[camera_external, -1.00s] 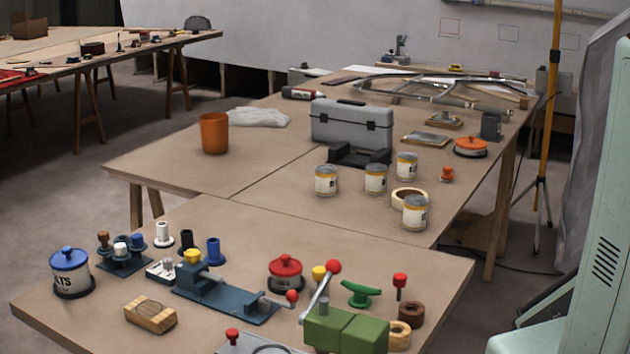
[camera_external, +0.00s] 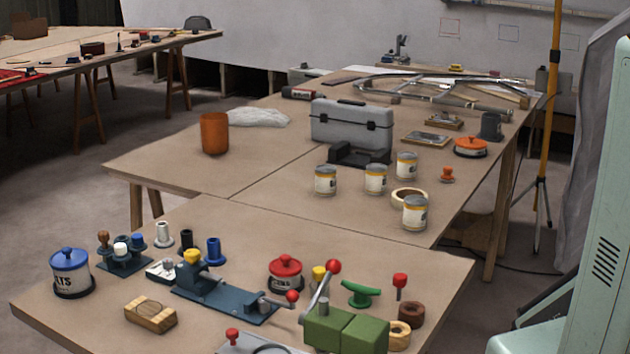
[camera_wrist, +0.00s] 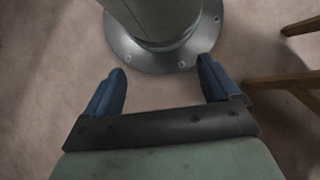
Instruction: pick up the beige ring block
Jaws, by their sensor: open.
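A beige ring block (camera_external: 401,334) lies on the near table (camera_external: 330,232) at the front right. It is partly hidden by the green block of a lever tool (camera_external: 345,330) in front of it on the left. A brown ring block (camera_external: 411,313) stands just behind it. My gripper (camera_wrist: 161,66) shows only in the wrist view, with its two blue fingers wide apart and nothing between them. It points at the floor and a round grey metal foot (camera_wrist: 150,58), away from the ring block, which is not in that view.
A red-topped peg (camera_external: 400,284) and a green handle (camera_external: 361,294) stand behind the rings. A blue clamp fixture (camera_external: 225,303), a red-lidded pot (camera_external: 286,273) and a wooden block (camera_external: 150,315) lie further left. Cans and a toolbox (camera_external: 352,122) stand on the far table.

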